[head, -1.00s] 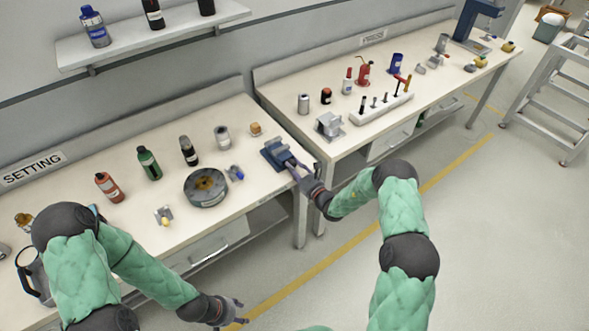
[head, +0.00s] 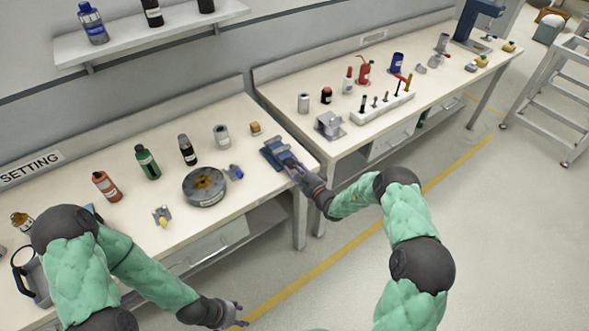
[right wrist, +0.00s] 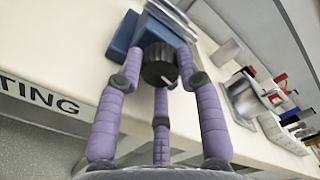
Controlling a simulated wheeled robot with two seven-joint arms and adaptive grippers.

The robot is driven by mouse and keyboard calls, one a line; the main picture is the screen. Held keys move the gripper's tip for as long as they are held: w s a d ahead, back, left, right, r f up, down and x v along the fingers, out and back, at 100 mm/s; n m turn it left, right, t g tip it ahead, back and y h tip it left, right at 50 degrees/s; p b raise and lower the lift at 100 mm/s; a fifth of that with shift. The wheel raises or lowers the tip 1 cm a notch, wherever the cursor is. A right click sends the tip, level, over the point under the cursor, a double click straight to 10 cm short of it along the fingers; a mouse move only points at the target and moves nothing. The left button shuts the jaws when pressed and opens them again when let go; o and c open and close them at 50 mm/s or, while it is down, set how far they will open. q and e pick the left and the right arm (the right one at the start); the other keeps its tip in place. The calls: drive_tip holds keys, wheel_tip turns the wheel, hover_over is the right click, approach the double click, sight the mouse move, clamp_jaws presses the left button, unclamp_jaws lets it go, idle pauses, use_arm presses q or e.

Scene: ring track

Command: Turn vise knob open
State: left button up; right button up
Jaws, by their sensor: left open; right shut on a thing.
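The blue vise (head: 277,153) sits at the right end of the near workbench. In the right wrist view the blue vise (right wrist: 122,38) has metal jaws at the top and a dark round knob (right wrist: 158,65) facing my palm. A small white mark shows at the knob's lower edge. My right gripper (head: 294,167) is at the vise's front, its purple fingers shut around the knob; the third finger is below it. My left gripper (head: 239,312) is open and empty, over the floor in front of the bench.
A round grey fixture (head: 205,187) and a small blue-grey part (head: 235,172) stand left of the vise. Several bottles line the bench behind. A second workbench (head: 345,145) adjoins on the right, with a metal block (head: 329,125). The floor in front is clear.

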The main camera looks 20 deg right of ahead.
drive_tip(key=n+b, duration=0.1)
drive_tip(key=n, duration=0.4)
drive_tip(key=shift+f+n, duration=0.1)
drive_tip(key=shift+n, duration=0.2)
drive_tip(key=n+b, duration=0.2)
drive_tip(key=n, duration=0.2)
drive_tip(key=shift+n, duration=0.3)
drive_tip(key=o, duration=0.9)
drive_tip(key=shift+s, duration=0.1)
drive_tip(key=v, duration=1.1)
drive_tip(key=shift+s+d, duration=0.1)
drive_tip(key=shift+s, duration=0.3)
